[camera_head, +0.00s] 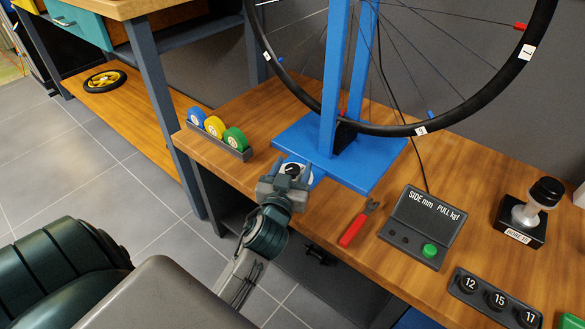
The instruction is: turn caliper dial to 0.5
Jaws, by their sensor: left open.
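The caliper dial (294,168) is a small white disc with a dark knob, at the front corner of the blue truing stand's base (365,176). My left gripper (291,173) is open, with its fingers at the two sides of the dial's knob. I cannot tell whether the fingers touch it. The gripper body covers the near part of the dial, and its marks are too small to read. My right gripper is not in view.
A wheel (383,130) hangs in the stand. A rack of blue, yellow and green rolls (246,154) stands left. A red wrench (352,230), a SIDE/PULL gauge box (407,213), a black-knobbed stamp (520,233) and a numbered block (478,308) are to the right.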

